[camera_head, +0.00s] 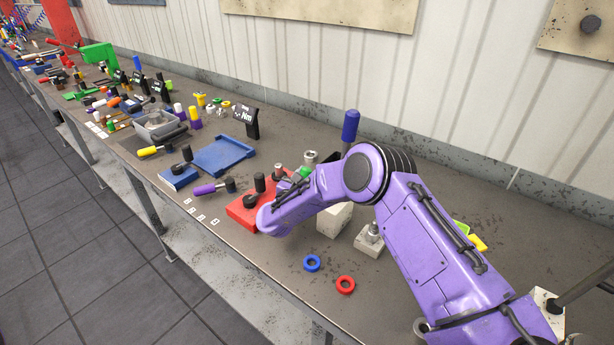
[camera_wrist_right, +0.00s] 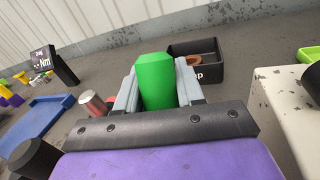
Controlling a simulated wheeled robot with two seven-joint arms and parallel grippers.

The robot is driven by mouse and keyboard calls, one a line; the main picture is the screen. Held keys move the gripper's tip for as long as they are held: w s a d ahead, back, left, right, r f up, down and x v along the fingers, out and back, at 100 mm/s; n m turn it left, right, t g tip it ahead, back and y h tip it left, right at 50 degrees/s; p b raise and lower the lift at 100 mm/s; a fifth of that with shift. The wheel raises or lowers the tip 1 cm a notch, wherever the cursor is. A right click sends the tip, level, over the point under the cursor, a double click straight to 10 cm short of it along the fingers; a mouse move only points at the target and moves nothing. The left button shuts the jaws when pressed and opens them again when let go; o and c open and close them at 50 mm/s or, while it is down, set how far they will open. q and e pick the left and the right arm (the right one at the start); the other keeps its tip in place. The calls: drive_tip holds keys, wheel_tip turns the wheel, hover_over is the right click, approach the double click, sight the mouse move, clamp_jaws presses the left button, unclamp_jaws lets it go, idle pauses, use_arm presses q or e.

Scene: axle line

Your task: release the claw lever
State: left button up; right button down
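The green lever handle (camera_wrist_right: 155,82), which I take to be the claw lever, stands between the two grey fingers of my right gripper (camera_wrist_right: 160,90) in the right wrist view. The fingers lie against both its sides, with no clear gap. In the head view a small green part (camera_head: 304,172) shows just beyond my purple wrist, above the red fixture (camera_head: 240,214). My right arm hides the fingers and most of the lever there. The lever's lower end and pivot are hidden. My left gripper is in neither view.
A black bin (camera_wrist_right: 232,62) lies beyond the gripper. A pale block (camera_head: 334,220) stands beside the arm. A blue tray (camera_head: 222,156) and a black Nm sign (camera_head: 246,119) are to the left. Blue (camera_head: 312,263) and red (camera_head: 345,285) rings lie near the front edge.

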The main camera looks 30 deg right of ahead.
drive_tip(key=a+b, duration=0.1)
drive_tip(key=b, duration=0.1)
drive_tip(key=a+t+h+b, duration=0.1)
drive_tip(key=b, duration=0.2)
drive_tip(key=s+a+n+t+h+b, duration=0.1)
drive_tip(key=b, duration=0.2)
drive_tip(key=shift+s+r, duration=0.1)
drive_tip(key=shift+r, duration=0.15)
drive_tip(key=shift+s+a+r+t+h+b, duration=0.1)
drive_tip(key=shift+a+r+t+h+b, duration=0.15)
drive_tip(key=shift+h+b, duration=0.2)
drive_tip(key=shift+r, duration=0.25)
drive_tip(key=c, duration=0.8)
unclamp_jaws()
drive_tip(key=shift+s+a+f+b, duration=0.15)
drive_tip(key=shift+a+f+b, duration=0.05)
drive_tip(key=shift+b, duration=0.1)
drive_tip(key=b+v, duration=0.2)
drive_tip(key=v, duration=0.1)
drive_tip(key=shift+s+a, duration=0.1)
drive_tip(key=shift+a, duration=0.15)
drive_tip(key=s+a, duration=0.2)
drive_tip(key=a, duration=0.1)
drive_tip(key=s+a+b, duration=0.1)
drive_tip(key=s+a, duration=0.1)
drive_tip(key=s+a+b, duration=0.1)
drive_tip(key=s+a, duration=0.1)
drive_tip(key=a, duration=0.1)
drive_tip(key=shift+s+a+r, duration=0.2)
drive_tip(key=shift+s+a, duration=0.15)
